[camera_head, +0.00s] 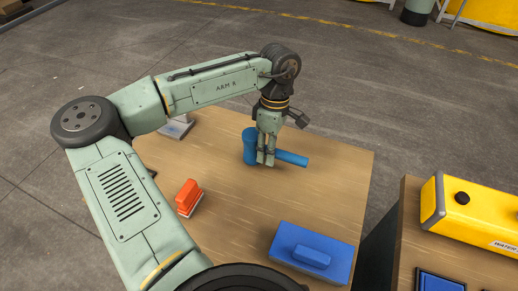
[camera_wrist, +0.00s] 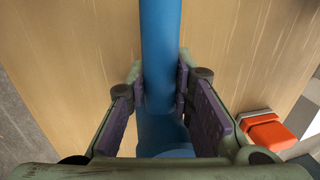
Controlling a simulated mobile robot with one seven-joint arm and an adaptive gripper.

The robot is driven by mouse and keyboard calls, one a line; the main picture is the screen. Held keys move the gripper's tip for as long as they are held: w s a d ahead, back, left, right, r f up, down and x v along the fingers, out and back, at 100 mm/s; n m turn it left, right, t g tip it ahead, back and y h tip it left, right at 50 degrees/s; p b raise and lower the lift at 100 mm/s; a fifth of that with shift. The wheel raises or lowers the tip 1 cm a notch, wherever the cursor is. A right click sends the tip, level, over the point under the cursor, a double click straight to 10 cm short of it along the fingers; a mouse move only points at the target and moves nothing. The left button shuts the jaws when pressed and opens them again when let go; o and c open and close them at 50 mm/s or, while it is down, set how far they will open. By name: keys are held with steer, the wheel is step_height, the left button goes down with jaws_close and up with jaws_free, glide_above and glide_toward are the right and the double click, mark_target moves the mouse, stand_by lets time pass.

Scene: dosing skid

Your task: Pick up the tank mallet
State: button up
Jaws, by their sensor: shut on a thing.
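The tank mallet (camera_head: 291,158) is blue, with a thick head (camera_head: 249,147) at the left and a round handle pointing right in the head view. It is over the far part of the wooden table; I cannot tell whether it touches the top. My gripper (camera_head: 266,158) points down and is shut on the mallet's handle, close to the head. In the wrist view the mallet (camera_wrist: 160,45) runs up the picture between the purple-padded fingers of my gripper (camera_wrist: 160,95). The head shows at the bottom, partly hidden by the gripper.
On the wooden table (camera_head: 225,236) are an orange brush-like block (camera_head: 188,197), a blue block with a raised grip (camera_head: 312,256) and a grey-white item (camera_head: 176,128). A second surface at right holds a yellow case (camera_head: 478,213) and a blue-framed item (camera_head: 440,281). A gap separates the two.

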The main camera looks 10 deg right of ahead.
jaws_close()
steer(key=shift+r, duration=0.15)
steer(key=shift+r, duration=0.65)
steer(key=shift+s+d+r, duration=0.1)
steer(key=shift+s+r, duration=0.05)
steer(key=shift+r, duration=0.35)
steer(key=shift+s+d+r, duration=0.1)
steer(key=shift+s+r, duration=0.05)
steer(key=shift+r, duration=0.35)
steer(key=s+d, duration=0.3)
steer(key=s, duration=0.4)
steer(key=s+d+r+b, duration=0.1)
steer(key=s+d, duration=0.2)
steer(key=s, duration=0.4)
steer(key=shift+r, duration=0.25)
steer(key=shift+s, duration=0.1)
